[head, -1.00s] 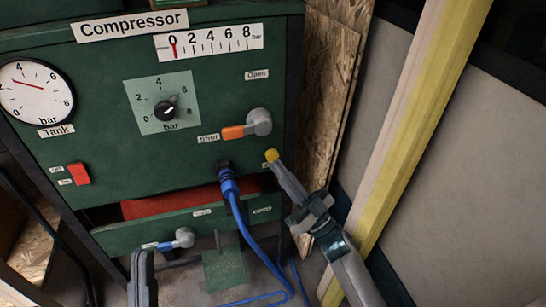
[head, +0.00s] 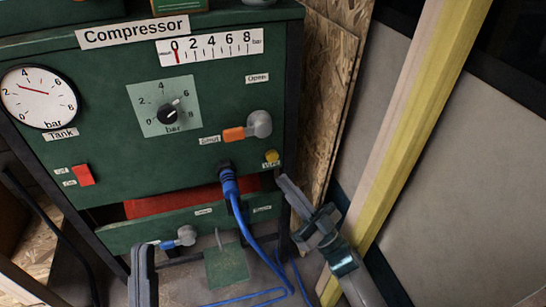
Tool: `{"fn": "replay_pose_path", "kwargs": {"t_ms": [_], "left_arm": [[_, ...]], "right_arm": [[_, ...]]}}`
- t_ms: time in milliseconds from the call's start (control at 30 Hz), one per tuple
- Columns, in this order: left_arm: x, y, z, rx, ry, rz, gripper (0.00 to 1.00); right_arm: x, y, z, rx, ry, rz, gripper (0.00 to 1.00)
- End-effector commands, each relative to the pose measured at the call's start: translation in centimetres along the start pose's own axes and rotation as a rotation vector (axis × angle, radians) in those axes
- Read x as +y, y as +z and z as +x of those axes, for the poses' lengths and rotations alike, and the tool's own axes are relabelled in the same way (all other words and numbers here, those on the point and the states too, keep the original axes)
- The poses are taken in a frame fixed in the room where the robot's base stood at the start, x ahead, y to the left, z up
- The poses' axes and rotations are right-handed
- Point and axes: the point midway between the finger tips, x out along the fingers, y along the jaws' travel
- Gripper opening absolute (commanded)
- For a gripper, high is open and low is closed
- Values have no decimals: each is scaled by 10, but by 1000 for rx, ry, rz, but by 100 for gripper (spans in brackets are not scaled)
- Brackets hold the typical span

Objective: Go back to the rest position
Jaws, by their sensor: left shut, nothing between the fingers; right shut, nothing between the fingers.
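My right gripper (head: 287,182) is shut and empty. It is in front of the lower right of the green compressor panel (head: 100,110), just below and right of a small yellow button (head: 272,156) and apart from it in the picture. My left gripper (head: 143,250) is at the bottom left, in front of the lower green bar, shut with nothing held.
The panel carries an orange-handled valve (head: 234,134), a pressure knob (head: 168,114), a red switch (head: 83,175) and a tank gauge (head: 38,96). A blue hose (head: 240,215) hangs from a plug. A yellow-edged post (head: 400,130) stands right of my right arm.

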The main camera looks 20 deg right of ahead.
Motion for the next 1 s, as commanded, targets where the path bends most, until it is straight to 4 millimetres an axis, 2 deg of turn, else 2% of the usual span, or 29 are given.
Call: {"fn": "replay_pose_path", "kwargs": {"t_ms": [333, 467, 567, 800, 1000], "left_arm": [[0, 1, 0, -3, 0, 0, 0], [1, 5, -3, -26, -1, -3, 0], [2, 14, -7, -68, -3, -7, 0], [7, 48, -27, -238, -9, -26, 0], [11, 68, -43, -347, -10, -38, 0]], "right_arm": [[-1, 0, 0, 0, 1, 0, 0], [-11, -3, -6, -6, 14, -3, 0], [-28, -9, -13, -16, 35, -11, 0], [-95, -38, -40, -85, 120, -21, 0], [-134, -61, -55, -152, 164, -14, 0]]}}
